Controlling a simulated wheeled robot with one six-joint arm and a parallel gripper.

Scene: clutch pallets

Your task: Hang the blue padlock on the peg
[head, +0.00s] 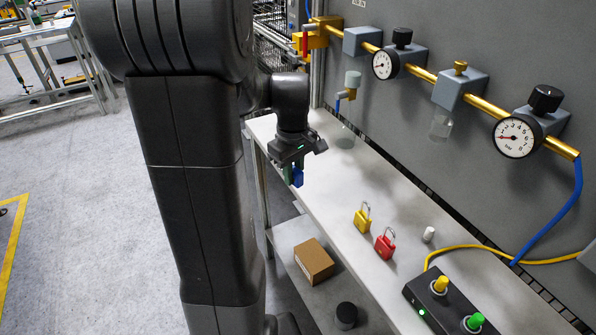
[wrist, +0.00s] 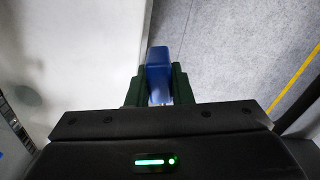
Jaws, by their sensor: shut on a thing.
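My gripper (head: 292,172) hangs over the left edge of the white bench top in the head view. It is shut on the blue padlock (head: 298,178), which is partly hidden by the fingers. In the wrist view the blue body of the padlock (wrist: 158,62) sticks out between the two dark green fingers. Its shackle cannot be made out in either view. I cannot pick out the peg with certainty in these frames.
A yellow padlock (head: 362,220), a red padlock (head: 384,245) and a small white cylinder (head: 429,234) stand on the bench top (head: 335,195). A control box (head: 425,300) is at its near end. Brass piping with gauges (head: 516,137) and a valve runs along the grey wall panel.

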